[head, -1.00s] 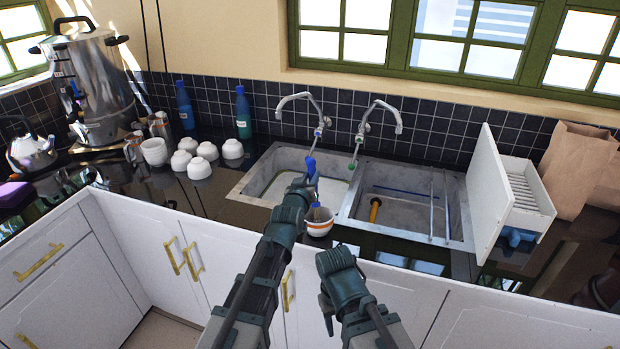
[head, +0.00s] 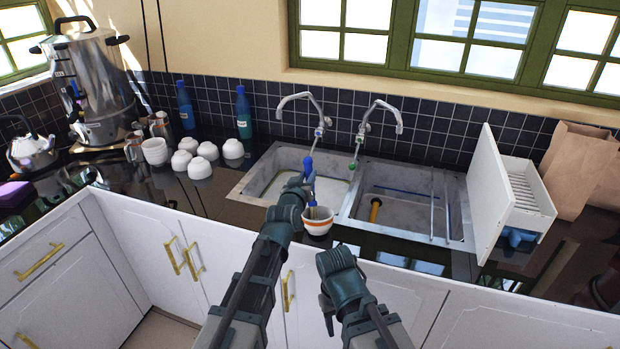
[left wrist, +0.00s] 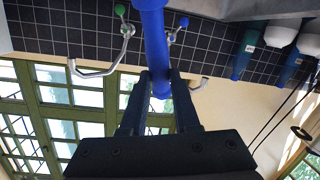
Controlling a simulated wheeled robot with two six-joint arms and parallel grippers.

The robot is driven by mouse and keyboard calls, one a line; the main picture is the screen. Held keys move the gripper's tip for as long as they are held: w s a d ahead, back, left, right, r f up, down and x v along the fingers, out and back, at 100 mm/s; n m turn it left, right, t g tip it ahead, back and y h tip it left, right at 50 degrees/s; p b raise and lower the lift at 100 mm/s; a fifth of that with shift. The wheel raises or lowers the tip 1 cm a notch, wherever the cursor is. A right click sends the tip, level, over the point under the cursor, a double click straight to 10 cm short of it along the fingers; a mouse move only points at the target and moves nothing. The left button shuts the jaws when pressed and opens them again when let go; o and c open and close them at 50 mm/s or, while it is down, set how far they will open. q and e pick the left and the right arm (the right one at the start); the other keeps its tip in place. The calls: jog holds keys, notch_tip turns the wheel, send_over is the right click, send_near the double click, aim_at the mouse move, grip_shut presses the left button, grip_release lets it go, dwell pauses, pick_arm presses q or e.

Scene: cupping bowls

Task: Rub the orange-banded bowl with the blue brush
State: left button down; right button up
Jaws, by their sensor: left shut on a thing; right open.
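The orange-banded bowl (head: 318,226), white with an orange stripe, stands upright on the counter's front strip, before the divider between the sinks. My left gripper (head: 304,186) is shut on the blue brush (head: 309,166), just above and behind the bowl's left side. The brush is near upright, its lower end (head: 312,205) at the bowl's mouth; whether it touches the inside is too small to tell. In the left wrist view the blue handle (left wrist: 152,35) passes between the fingers. My right gripper (head: 328,307) is open and empty, low in front of the cabinets, its fingers mostly hidden.
Two sinks lie behind the bowl, the left sink (head: 262,180) and the right sink (head: 405,195), with curved taps above. Several white cups (head: 200,168) stand to the left. A white rack (head: 505,195) and paper bags (head: 572,165) stand to the right.

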dwell(0.3)
pick_arm(q)
notch_tip(320, 180, up, 6)
jog(key=p, duration=0.6)
notch_tip(320, 180, up, 3)
jog(key=p, duration=0.3)
dwell(0.3)
dwell(0.5)
